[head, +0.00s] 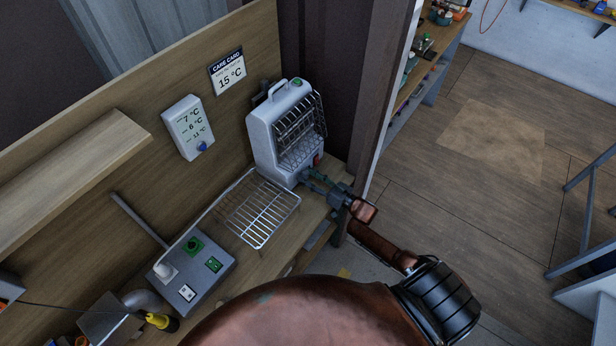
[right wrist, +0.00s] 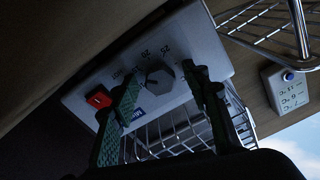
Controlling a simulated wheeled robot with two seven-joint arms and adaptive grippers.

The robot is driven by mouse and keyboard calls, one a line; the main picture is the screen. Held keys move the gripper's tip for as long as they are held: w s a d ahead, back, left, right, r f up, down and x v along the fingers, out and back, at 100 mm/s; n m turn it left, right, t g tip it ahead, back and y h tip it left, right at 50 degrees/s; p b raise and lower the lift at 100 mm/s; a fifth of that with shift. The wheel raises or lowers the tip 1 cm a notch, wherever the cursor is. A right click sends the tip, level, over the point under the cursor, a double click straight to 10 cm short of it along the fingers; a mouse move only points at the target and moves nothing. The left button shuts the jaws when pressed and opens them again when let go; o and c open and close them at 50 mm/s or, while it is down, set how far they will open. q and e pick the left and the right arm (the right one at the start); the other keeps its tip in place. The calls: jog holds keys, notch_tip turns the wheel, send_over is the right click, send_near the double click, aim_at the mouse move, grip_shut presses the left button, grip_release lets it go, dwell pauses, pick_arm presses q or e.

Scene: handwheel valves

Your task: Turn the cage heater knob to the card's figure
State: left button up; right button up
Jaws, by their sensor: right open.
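The white cage heater (head: 266,134) with its wire guard stands on the bench against the wall. Its grey faceted knob (right wrist: 160,76) shows in the right wrist view, on a panel with printed figures including 20 and 25. The knob's exact setting is too dark to read. My right gripper (head: 311,180) is at the heater's lower front. In the right wrist view its green fingers (right wrist: 160,72) are open, one on each side of the knob; I cannot tell whether they touch it. The care card (head: 228,72) on the wall reads 15 °C. My left gripper is out of view.
A red switch (right wrist: 99,98) sits beside the knob. A wire rack (head: 258,207) lies left of the heater. A white display (head: 187,127) with several °C readings hangs on the wall. A grey control box (head: 194,268) and a wooden shelf (head: 70,170) are further left.

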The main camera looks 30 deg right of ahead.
jog(key=shift+p+v, duration=0.8)
jog(key=shift+v, duration=1.85)
jog(key=shift+s, duration=0.15)
jog(key=shift+s+d, duration=0.1)
jog(key=v, duration=1.1)
jog(key=shift+s, duration=0.35)
jog(key=shift+d, duration=0.1)
